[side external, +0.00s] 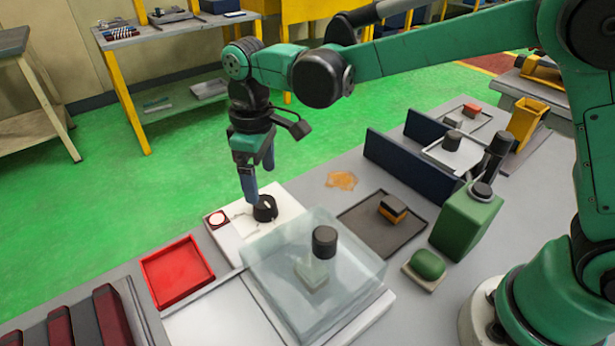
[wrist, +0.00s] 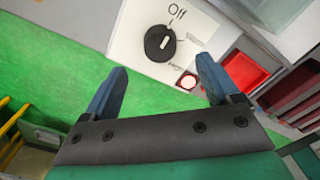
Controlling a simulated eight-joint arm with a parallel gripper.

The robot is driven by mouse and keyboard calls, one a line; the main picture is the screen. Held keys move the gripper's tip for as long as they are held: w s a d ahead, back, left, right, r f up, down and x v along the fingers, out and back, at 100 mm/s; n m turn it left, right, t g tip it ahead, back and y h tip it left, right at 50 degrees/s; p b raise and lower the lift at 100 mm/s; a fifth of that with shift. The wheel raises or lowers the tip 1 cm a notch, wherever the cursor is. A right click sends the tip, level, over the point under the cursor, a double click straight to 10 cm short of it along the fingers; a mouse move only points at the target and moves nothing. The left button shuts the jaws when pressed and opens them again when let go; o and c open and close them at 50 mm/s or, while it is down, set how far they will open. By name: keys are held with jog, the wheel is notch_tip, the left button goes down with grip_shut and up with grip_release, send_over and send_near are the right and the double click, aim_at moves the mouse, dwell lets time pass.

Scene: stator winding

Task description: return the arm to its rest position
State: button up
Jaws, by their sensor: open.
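My gripper (side external: 258,178) hangs from the green arm above a white panel (side external: 287,212) on the bench. In the wrist view my gripper (wrist: 160,85) has its two blue fingers spread wide apart, with nothing between them. A black rotary knob (side external: 265,208) sits on the white panel, just below and beside the fingertips in the side view. In the wrist view the knob (wrist: 160,43) lies beyond the fingers, under the word "Off". Whether the fingertips touch the knob is not clear in the side view; the wrist view shows them apart.
A green canister (side external: 465,222) and dark blue dividers (side external: 408,167) are further right.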

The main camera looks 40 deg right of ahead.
jog(key=s+d+r+m+t, duration=0.4)
jog(key=s+d+m+t, duration=0.3)
jog(key=s+d, duration=0.3)
jog(key=d+m, duration=0.1)
jog(key=d, duration=0.3)
jog(key=shift+s+d+r, duration=0.2)
jog(key=shift+s+d, duration=0.05)
jog(key=shift+s, duration=0.15)
